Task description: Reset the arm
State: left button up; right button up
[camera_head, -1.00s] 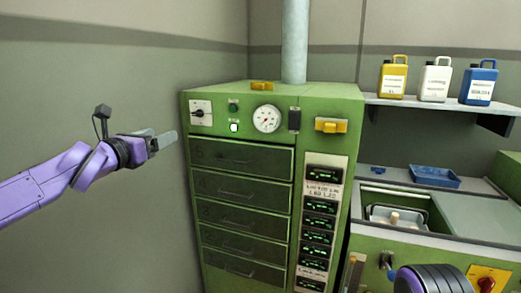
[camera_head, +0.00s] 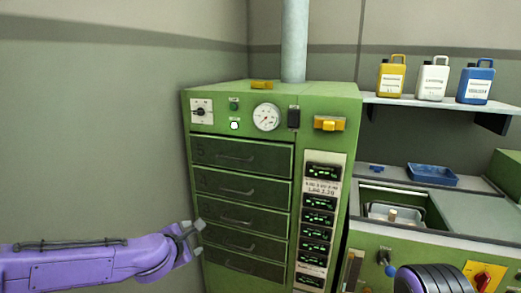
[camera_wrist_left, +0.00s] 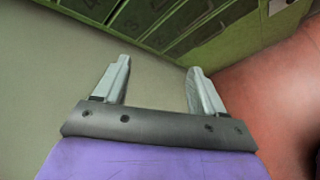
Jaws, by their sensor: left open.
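My left arm is purple and comes in low from the left in the head view. Its left gripper (camera_head: 196,229) is in front of the left edge of the green cabinet (camera_head: 330,115), at the height of the lower drawers. In the left wrist view the two grey fingers (camera_wrist_left: 157,85) are apart with nothing between them. The green drawer fronts show at the top of that view, beyond the fingertips. A purple and dark rounded part of my right arm shows at the bottom right of the head view; its gripper is out of view.
The cabinet has several drawers, a gauge (camera_head: 267,117) and a yellow latch (camera_head: 330,124). At right, a green bench holds an open basin (camera_head: 390,190) and a blue tray (camera_head: 432,175). Yellow, white and blue canisters (camera_head: 477,82) stand on a shelf. The left wall area is clear.

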pick_arm(q)
jog(key=s+d+f+m+g+y, duration=0.1)
jog(key=s+f+m, duration=0.1)
jog(key=s+f, duration=0.35)
jog(key=s+f+m+g, duration=0.1)
jog(key=s+f+m, duration=0.2)
jog(key=f, duration=0.6)
jog(key=s+a+f+m+g+y, duration=0.1)
jog(key=s+a+f+m+g, duration=0.15)
jog(key=s+f, duration=0.55)
jog(key=s+a+f+m+g+y, duration=0.15)
jog(key=s+f+m, duration=0.35)
jog(key=s, duration=0.5)
jog(key=s+a+f+m+g, duration=0.1)
jog(key=s+a+f, duration=0.1)
jog(key=s+a, duration=0.2)
jog(key=s+a+f+m+g+y, duration=0.1)
jog(key=s+a+f+m, duration=0.1)
jog(key=s, duration=0.9)
jog(key=shift+a+f, duration=0.45)
jog(key=shift+a, duration=0.5)
jog(key=shift+w+y, duration=0.1)
jog(key=shift+y, duration=0.15)
